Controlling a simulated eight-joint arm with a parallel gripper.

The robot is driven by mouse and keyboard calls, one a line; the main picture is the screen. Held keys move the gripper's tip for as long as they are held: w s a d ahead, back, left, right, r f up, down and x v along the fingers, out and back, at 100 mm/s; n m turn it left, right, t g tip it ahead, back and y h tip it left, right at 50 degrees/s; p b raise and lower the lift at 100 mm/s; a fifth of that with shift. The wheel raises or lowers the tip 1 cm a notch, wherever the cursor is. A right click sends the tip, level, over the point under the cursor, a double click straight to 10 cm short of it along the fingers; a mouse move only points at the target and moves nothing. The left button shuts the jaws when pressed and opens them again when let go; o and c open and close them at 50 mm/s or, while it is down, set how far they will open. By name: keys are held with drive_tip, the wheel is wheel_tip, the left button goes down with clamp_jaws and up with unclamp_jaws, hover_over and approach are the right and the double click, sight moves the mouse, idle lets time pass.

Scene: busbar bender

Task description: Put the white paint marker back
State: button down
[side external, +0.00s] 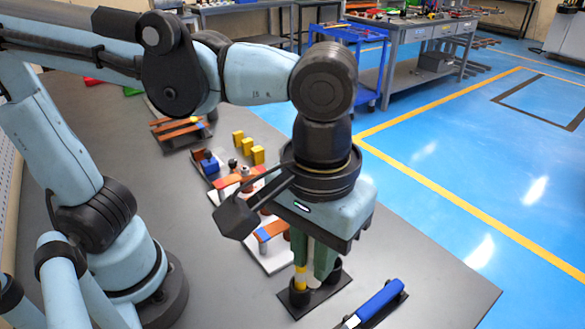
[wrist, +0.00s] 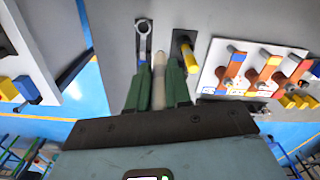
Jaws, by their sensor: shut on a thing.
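My gripper (side external: 312,272) points down over a small black holder (side external: 316,298) with two cups, near the front of the table. In the wrist view, its green fingers (wrist: 160,86) are shut on the pale white paint marker (wrist: 158,72). The marker is mostly hidden by the fingers in the side view. A yellow marker (side external: 300,278) stands in the holder's left cup, close beside the fingers; it also shows in the wrist view (wrist: 190,58). The right cup (side external: 334,272) is partly behind the fingers. I cannot tell whether the white marker's end is inside it.
A blue-handled tool (side external: 378,300) lies right of the holder; a ring-ended wrench (wrist: 143,30) shows in the wrist view. A white board (side external: 282,262) with copper-coloured bars lies behind the holder. Yellow blocks (side external: 257,154) stand farther back. The table's right edge is near.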

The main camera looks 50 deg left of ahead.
drive_tip(key=shift+w+a+f, duration=0.95)
drive_tip(key=shift+w+f, duration=0.65)
drive_tip(key=shift+f, duration=0.2)
drive_tip(key=shift+w+a+f, duration=1)
drive_tip(key=shift+w+f, duration=0.6)
drive_tip(key=shift+f, duration=0.2)
drive_tip(key=shift+w+a+f, duration=0.95)
drive_tip(key=shift+w+f, duration=0.65)
drive_tip(key=shift+f, duration=0.2)
drive_tip(key=shift+f, duration=0.6)
drive_tip(key=c, duration=1.1)
unclamp_jaws()
drive_tip(key=shift+o, duration=0.2)
drive_tip(key=shift+r, duration=0.1)
wheel_tip(320, 180, up, 13)
drive_tip(key=a+f+m+t, duration=0.1)
drive_tip(key=a+f+t, duration=0.1)
drive_tip(key=a, duration=0.6)
drive_tip(key=a+f+m+t, duration=0.2)
drive_tip(key=a+f+t, duration=0.1)
drive_tip(key=a+t, duration=0.2)
drive_tip(key=a, duration=0.2)
drive_tip(key=shift+a+f, duration=0.15)
drive_tip(key=shift+a, duration=0.2)
